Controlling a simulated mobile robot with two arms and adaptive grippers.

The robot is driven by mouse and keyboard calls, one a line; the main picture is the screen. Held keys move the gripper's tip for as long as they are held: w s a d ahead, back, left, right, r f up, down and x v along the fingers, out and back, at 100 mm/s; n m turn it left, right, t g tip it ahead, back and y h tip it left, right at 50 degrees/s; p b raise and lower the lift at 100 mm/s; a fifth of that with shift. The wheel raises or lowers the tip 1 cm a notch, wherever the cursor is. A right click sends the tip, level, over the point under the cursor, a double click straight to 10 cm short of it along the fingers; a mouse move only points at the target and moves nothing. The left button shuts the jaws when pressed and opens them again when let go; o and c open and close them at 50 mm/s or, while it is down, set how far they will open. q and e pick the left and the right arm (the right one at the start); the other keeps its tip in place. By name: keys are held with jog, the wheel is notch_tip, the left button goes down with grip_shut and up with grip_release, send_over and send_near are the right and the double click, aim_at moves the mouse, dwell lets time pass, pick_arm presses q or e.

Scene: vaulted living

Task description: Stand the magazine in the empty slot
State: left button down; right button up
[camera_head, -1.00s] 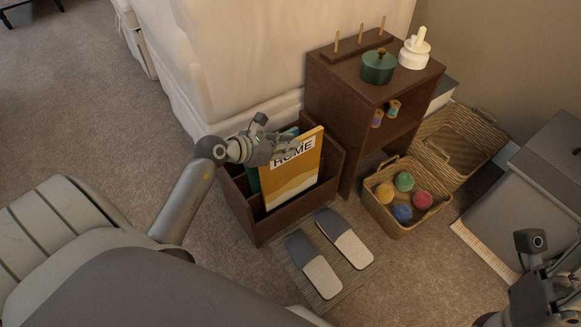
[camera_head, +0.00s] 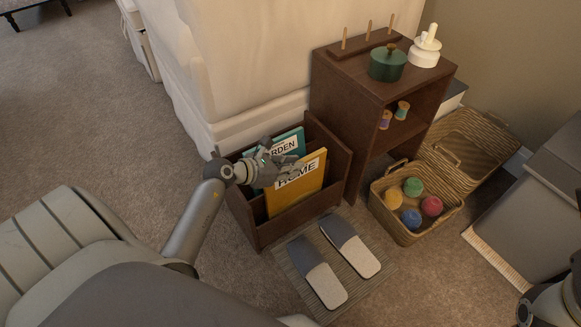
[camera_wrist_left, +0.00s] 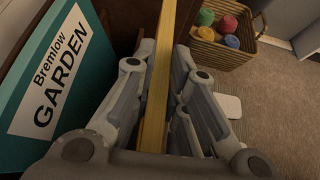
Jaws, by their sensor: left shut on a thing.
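The yellow HOME magazine (camera_head: 297,194) stands upright in the front slot of the brown wooden rack (camera_head: 290,227), its lower part hidden by the rack's front. My left gripper (camera_head: 287,170) is shut on its top edge. In the left wrist view the magazine (camera_wrist_left: 157,95) runs edge-on between the fingers. The teal GARDEN magazine (camera_head: 287,143) stands in the slot behind and fills the left of the left wrist view (camera_wrist_left: 70,85). Whether the yellow magazine touches the slot floor is hidden. My right gripper (camera_head: 545,303) is partly cut off at the lower right corner.
A brown shelf (camera_head: 360,105) with a green pot (camera_head: 387,63) and a white jar (camera_head: 425,48) stands right of the rack. A basket of yarn balls (camera_head: 405,232) and slippers on a mat (camera_head: 300,268) lie nearby. A pale sofa (camera_head: 245,60) is behind.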

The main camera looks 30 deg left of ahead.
pick_arm(q)
jog(key=shift+f, duration=0.15)
jog(key=c, duration=1.5)
grip_release()
jog(key=shift+o, duration=0.2)
